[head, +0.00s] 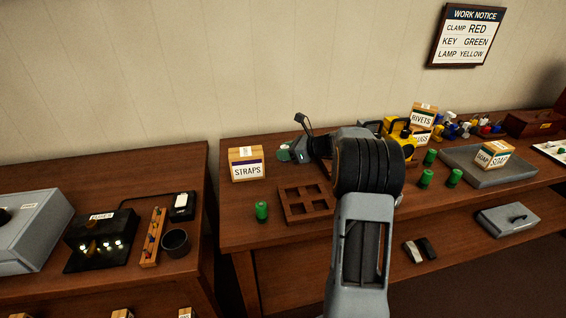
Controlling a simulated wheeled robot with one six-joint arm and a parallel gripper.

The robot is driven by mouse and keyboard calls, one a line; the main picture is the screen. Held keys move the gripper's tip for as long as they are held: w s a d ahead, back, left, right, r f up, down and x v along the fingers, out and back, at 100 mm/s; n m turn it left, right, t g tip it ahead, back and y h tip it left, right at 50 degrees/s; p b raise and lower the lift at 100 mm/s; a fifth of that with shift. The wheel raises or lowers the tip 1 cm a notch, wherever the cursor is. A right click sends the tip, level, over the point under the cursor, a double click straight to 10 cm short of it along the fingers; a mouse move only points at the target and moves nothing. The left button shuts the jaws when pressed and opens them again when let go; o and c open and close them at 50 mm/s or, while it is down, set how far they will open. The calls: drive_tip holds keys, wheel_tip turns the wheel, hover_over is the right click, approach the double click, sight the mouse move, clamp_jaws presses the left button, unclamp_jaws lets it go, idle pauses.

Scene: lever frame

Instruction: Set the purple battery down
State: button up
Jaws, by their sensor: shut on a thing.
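My gripper (290,154) is at the end of my arm, above the back of the right-hand table, pointing left in the picture. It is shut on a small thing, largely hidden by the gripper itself. A small green patch shows at its tip; I cannot tell whether that is part of the held thing. No purple shows anywhere, so I cannot make out the purple battery. A brown tray with square compartments (282,191) lies in front of the gripper, and its visible compartments look empty. A green cylinder (262,211) stands left of the tray.
A STRAPS box (246,165) stands at the back left. More green cylinders (426,178) stand right of my arm, near a grey slab (468,177) bearing a box. A gap separates the left table (150,175), with its black device (101,240) and dark cup (175,243).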

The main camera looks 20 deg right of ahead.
drive_tip(key=shift+w+a+f, duration=0.1)
drive_tip(key=shift+a+f, duration=0.1)
drive_tip(key=shift+f, duration=0.85)
drive_tip(key=shift+w+a+f, duration=0.1)
drive_tip(key=shift+a+f, duration=0.1)
drive_tip(key=shift+f, duration=0.8)
drive_tip(key=shift+f+b, duration=0.15)
drive_tip(key=shift+b, duration=0.15)
drive_tip(key=o, duration=1)
drive_tip(key=shift+s+d+r, duration=0.15)
drive_tip(key=shift+r, duration=0.1)
drive_tip(key=v, duration=1.1)
drive_tip(key=shift+s+d+r+p, duration=0.15)
drive_tip(key=shift+p, duration=0.25)
